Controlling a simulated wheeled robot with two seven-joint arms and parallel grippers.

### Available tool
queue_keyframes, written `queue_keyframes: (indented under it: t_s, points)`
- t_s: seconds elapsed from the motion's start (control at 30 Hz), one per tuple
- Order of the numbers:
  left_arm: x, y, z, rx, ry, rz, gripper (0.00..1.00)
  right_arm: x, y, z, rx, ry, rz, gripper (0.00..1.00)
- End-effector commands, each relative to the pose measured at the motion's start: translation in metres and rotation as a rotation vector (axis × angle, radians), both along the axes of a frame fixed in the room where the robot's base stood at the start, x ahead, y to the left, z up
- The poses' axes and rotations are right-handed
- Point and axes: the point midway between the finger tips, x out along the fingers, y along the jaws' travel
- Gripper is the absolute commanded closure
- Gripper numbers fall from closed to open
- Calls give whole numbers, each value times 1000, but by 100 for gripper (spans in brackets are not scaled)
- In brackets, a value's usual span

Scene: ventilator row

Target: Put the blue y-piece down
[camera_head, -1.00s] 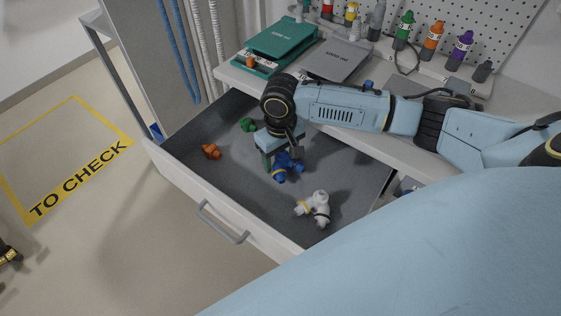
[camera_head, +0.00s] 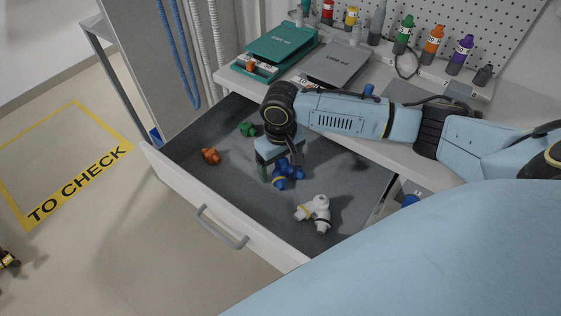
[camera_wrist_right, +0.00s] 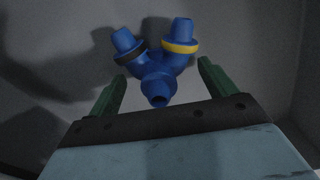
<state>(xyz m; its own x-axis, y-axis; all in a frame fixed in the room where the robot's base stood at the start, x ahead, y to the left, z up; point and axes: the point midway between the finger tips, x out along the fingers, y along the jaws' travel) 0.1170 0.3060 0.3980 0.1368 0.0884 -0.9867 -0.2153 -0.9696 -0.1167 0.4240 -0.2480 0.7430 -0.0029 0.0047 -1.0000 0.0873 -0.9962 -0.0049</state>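The blue y-piece (camera_head: 288,174) is in the open drawer (camera_head: 345,180), close to its grey floor. It has a yellow ring on one branch and a dark ring on the other. My right gripper (camera_head: 280,168) points down into the drawer at the y-piece. In the right wrist view, the y-piece (camera_wrist_right: 158,68) has its stem between the two green fingers (camera_wrist_right: 161,72), with a visible gap on each side. The right gripper is open. The gripper's body hides part of the y-piece in the head view. My left gripper is not in view.
In the drawer, a green piece (camera_head: 248,129) and an orange piece (camera_head: 211,155) lie to the left, and a white y-piece (camera_head: 315,213) lies nearer the front right. The counter (camera_head: 395,149) above holds a green device (camera_head: 283,43) and a grey one (camera_head: 338,64).

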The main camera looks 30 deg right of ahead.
Motion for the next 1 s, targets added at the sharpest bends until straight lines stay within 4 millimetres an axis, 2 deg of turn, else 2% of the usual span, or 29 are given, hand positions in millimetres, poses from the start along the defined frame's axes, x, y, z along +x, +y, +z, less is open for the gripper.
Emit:
queue_keyframes:
  t_s: [0.23,0.33,0.7,0.9,1.0]
  points:
    - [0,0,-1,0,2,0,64,0,0,2,-1,-1,0,16]
    - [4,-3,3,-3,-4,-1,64,0,0,9,-1,-1,0,16]
    - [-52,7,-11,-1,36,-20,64,1,0,64,1,-2,-1,16]
    - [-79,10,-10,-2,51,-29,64,1,0,98,1,-3,0,16]
    - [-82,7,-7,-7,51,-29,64,1,0,111,1,-2,0,16]
